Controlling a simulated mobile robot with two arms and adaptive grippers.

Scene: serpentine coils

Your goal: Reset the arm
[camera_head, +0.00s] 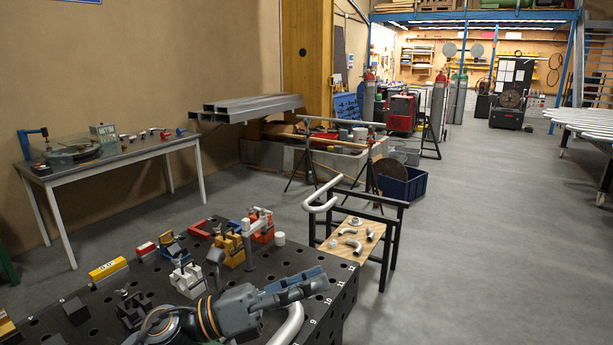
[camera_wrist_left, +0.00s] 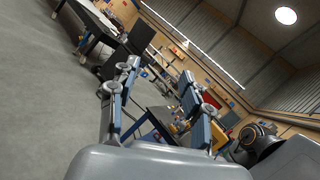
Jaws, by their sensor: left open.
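My left arm comes in low in the head view, over the black perforated welding table (camera_head: 345,300). Its left gripper (camera_head: 310,284) points to the right, near the table's right edge. In the left wrist view the two fingers of the left gripper (camera_wrist_left: 160,78) stand apart with nothing between them. A pale bent pipe (camera_head: 291,326) shows beside the gripper, partly hidden by the arm. My right gripper is in neither view.
Clamps and fixtures (camera_head: 232,248) crowd the table's far side. A wooden board (camera_head: 345,257) with pipe elbows sits on a black stand beside the table; a curved pipe (camera_head: 321,196) is above it. Open grey floor (camera_head: 460,260) lies to the right.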

